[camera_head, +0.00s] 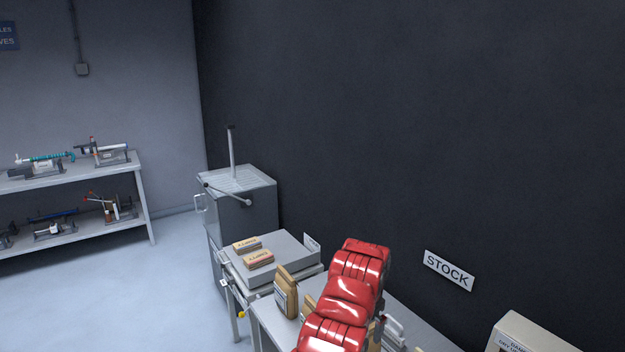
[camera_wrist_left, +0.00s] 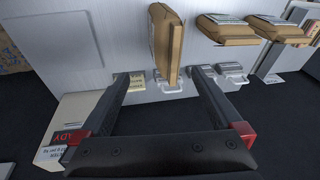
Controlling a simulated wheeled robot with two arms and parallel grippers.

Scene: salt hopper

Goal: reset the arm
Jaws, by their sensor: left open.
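My left gripper (camera_wrist_left: 161,76) is open in the left wrist view, its two dark fingers spread wide. A brown packet (camera_wrist_left: 166,40) shows between and past the fingertips, with its lower end level with them in the picture. I cannot tell how far it is from the fingers, and neither finger is seen pressing on it. In the head view my red arm rises from the bottom edge over the table and hides part of it; the left gripper itself does not show there. My right gripper is in neither view.
In the head view, brown packets (camera_head: 287,294) stand on the grey table (camera_head: 262,318). Boxes (camera_head: 258,260) lie on a grey raised surface (camera_head: 288,248). A metal cabinet (camera_head: 243,215) stands behind. A STOCK sign (camera_head: 448,270) hangs on the dark wall. Floor at left is clear.

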